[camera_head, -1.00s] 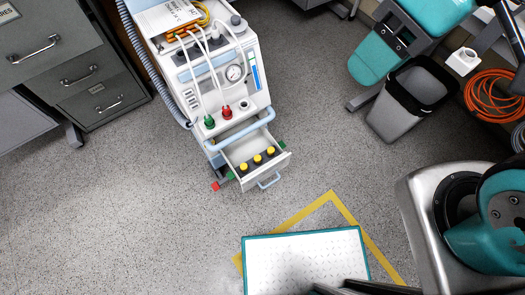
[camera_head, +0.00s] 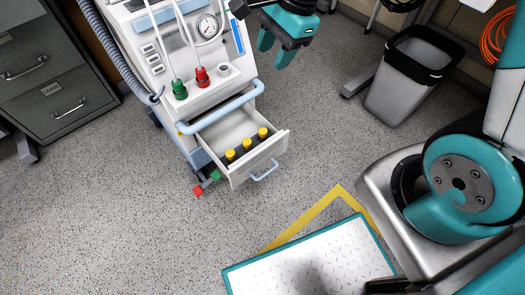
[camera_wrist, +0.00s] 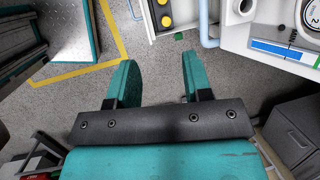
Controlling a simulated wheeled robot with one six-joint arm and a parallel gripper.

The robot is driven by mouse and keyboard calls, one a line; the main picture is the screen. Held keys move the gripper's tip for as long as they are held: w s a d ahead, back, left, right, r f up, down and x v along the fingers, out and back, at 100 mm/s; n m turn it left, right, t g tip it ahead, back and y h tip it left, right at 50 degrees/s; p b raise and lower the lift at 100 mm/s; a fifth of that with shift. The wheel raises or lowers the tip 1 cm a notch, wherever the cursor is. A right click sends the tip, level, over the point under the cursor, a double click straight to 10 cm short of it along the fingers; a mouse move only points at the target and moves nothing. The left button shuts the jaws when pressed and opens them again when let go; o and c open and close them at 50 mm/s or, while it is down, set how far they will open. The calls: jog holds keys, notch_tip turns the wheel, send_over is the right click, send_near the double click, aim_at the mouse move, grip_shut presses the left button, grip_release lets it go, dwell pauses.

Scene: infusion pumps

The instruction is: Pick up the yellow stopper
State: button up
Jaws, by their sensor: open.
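Several yellow stoppers stand in a row in the open drawer (camera_head: 225,129) of the white pump cart. In the head view the nearest-left yellow stopper (camera_head: 231,155), the middle one (camera_head: 247,144) and the right one (camera_head: 263,133) sit on dark bases. Two of them show at the top of the wrist view, one yellow stopper (camera_wrist: 166,20) clearly. My gripper (camera_head: 277,50) is open and empty, up and to the right of the drawer, beside the cart. Its teal fingers (camera_wrist: 158,75) point toward the floor next to the cart in the wrist view.
The cart's blue rail (camera_head: 222,108) crosses above the back of the drawer, with red (camera_head: 202,77) and green (camera_head: 180,90) fittings behind it. A white platform (camera_head: 310,262) lies in front. A waste bin (camera_head: 410,75) stands right. Floor between is clear.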

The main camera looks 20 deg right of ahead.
jog(key=w+d+f+m+b, duration=0.2)
jog(key=w+f+m+b, duration=0.15)
jog(key=f, duration=0.55)
jog(key=w+d+f+m+b, duration=0.2)
jog(key=f+m+b, duration=0.3)
jog(key=f, duration=0.4)
jog(key=b, duration=0.6)
send_over(264, 131)
jog(key=shift+h, duration=0.4)
jog(key=f, duration=0.7)
jog(key=d+f, duration=0.1)
jog(key=f, duration=0.3)
jog(key=shift+w+a+f, duration=0.1)
jog(key=shift+a+f, duration=0.1)
jog(key=shift+f, duration=0.25)
jog(key=b+x, duration=0.2)
jog(key=x, duration=0.1)
jog(key=b+x, duration=0.1)
jog(key=shift+s+d+f+b, duration=0.3)
jog(key=shift+s+f+b, duration=0.05)
jog(key=shift+f+b, duration=0.05)
jog(key=shift+w+a+f, duration=0.1)
jog(key=shift+a+f, duration=0.05)
jog(key=shift+f, duration=0.2)
jog(key=shift+r, duration=0.1)
jog(key=shift+c, duration=0.4)
jog(key=c, duration=0.8)
